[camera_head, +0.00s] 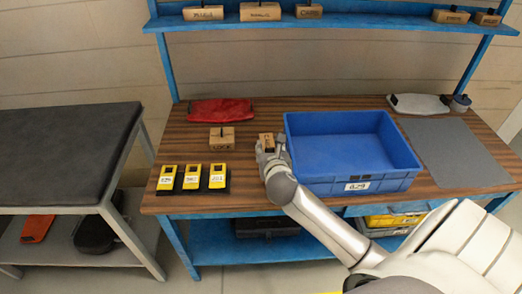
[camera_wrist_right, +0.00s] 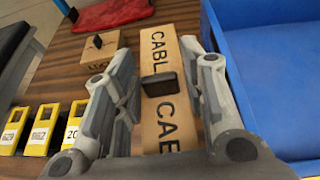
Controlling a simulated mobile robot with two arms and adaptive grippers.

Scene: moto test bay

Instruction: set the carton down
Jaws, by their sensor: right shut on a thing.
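My right gripper (camera_head: 268,153) is over the wooden workbench (camera_head: 260,203), just left of the blue crate. In the right wrist view its two fingers (camera_wrist_right: 160,90) stand on either side of a brown carton (camera_wrist_right: 159,50) lettered "CABL", with a black tab on top. The gripper is shut on this carton. In the head view only a small part of the carton (camera_head: 266,138) shows past the gripper. I cannot tell whether the carton touches the bench top. My left gripper is not in view.
An empty blue crate (camera_head: 348,187) stands right of the gripper. Another carton (camera_head: 222,138) and several yellow devices (camera_head: 192,178) are to the left. A red cloth-like item (camera_head: 220,111) lies behind. A grey mat (camera_head: 455,153) covers the right end. Bare wood lies in front.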

